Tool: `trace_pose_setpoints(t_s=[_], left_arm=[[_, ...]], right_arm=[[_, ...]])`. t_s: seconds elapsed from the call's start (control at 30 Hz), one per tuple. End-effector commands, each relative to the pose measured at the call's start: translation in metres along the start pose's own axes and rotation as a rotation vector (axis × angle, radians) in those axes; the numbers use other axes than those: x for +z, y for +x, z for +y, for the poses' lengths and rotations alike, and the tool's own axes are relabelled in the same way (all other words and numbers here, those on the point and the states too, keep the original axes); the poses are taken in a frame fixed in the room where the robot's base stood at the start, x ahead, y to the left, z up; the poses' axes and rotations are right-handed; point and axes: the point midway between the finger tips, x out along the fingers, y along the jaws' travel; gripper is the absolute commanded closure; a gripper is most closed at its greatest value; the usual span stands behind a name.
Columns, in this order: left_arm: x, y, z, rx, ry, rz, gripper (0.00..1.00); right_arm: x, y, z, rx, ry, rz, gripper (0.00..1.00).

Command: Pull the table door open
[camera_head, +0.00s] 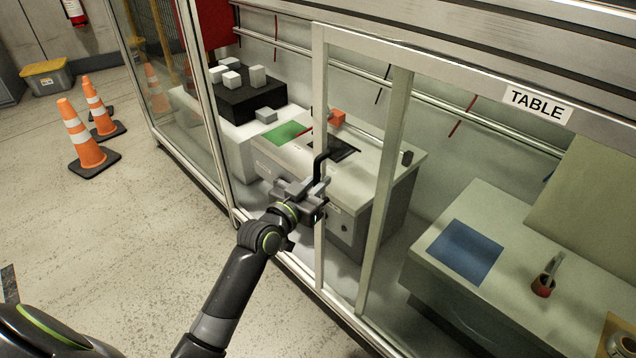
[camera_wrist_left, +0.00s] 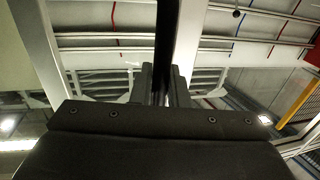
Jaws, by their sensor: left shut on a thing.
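The table door is a pale-framed glass panel in the long enclosure, and its upright (camera_head: 319,90) stands mid-picture in the head view. A black bar handle (camera_head: 320,165) is on this upright. My left gripper (camera_head: 317,192) is shut on the handle. In the left wrist view, the dark bar (camera_wrist_left: 164,40) runs between the two fingers of my left gripper (camera_wrist_left: 164,85). A second pale upright (camera_head: 386,170) stands just to the right. A "TABLE" label (camera_head: 538,103) is on the top rail at the right. My right gripper is out of view.
Inside the enclosure are a bench with a green sheet (camera_head: 284,133) and a table with a blue sheet (camera_head: 465,251). Orange cones (camera_head: 83,140) and a yellow-lidded bin (camera_head: 46,77) stand on the floor at the left. The floor in front is otherwise clear.

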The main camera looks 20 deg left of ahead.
Motion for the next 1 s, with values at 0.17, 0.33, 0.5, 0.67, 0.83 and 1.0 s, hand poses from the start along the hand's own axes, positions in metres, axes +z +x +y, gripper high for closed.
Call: trace_pose_setpoints(t_s=[0.17, 0.33, 0.5, 0.67, 0.83, 1.0], left_arm=[[0.0, 0.0, 0.0, -0.001, 0.0, 0.001, 0.84], [0.0, 0.0, 0.0, -0.001, 0.0, 0.001, 0.68], [0.0, 0.0, 0.0, -0.001, -0.001, 0.001, 0.68], [0.0, -0.005, 0.0, -0.001, -0.001, 0.001, 0.68], [0.001, -0.029, -0.001, -0.001, -0.001, 0.0, 0.68], [0.001, -0.066, 0.0, -0.002, 0.0, -0.001, 0.68]], right_arm=[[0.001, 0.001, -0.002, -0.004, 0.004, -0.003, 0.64], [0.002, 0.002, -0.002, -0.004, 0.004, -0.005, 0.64], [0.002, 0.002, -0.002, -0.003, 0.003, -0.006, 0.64], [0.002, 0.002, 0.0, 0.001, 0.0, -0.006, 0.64], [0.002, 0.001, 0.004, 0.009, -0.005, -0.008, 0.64], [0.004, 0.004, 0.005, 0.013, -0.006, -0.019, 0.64]])
